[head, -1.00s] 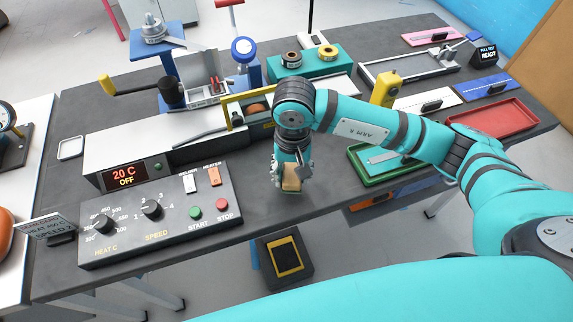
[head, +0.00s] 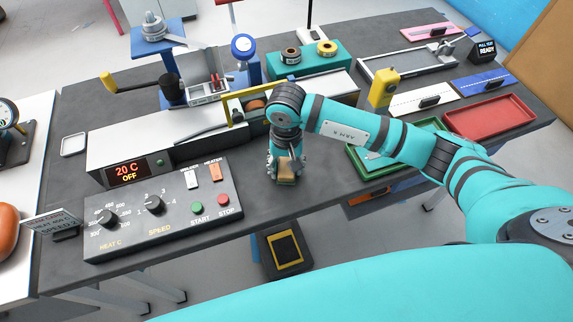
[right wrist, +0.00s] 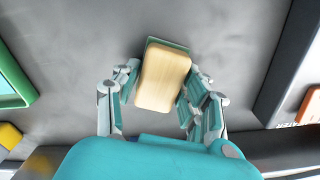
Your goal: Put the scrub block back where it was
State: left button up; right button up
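The scrub block (right wrist: 162,80) is a pale wooden block with a green underside. In the right wrist view it lies between the fingers of my right gripper (right wrist: 160,98), slightly tilted, and the fingers are closed in against its sides. In the head view my right gripper (head: 286,170) points down over the bench's front part, right of the control panel, with the block (head: 287,174) at its tips. The block is at or just above the bench top; I cannot tell if it touches. My left gripper is not in view.
The control panel (head: 160,207) with knobs and buttons stands left of the gripper. A green tray (head: 363,171) and a red tray (head: 488,119) lie to the right. The welding machine (head: 130,142) stands behind. Bare grey bench top (head: 330,172) surrounds the block.

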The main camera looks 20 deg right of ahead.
jog(key=o, duration=0.4)
jog(key=shift+r+p, duration=0.3)
jog(key=shift+p, duration=0.05)
jog(key=shift+w+r+b, duration=0.1)
jog(key=shift+r+b, duration=0.2)
notch_tip(320, 180, up, 11)
jog(key=shift+r+b, duration=0.1)
jog(key=shift+b, duration=1.05)
jog(key=shift+s, duration=0.2)
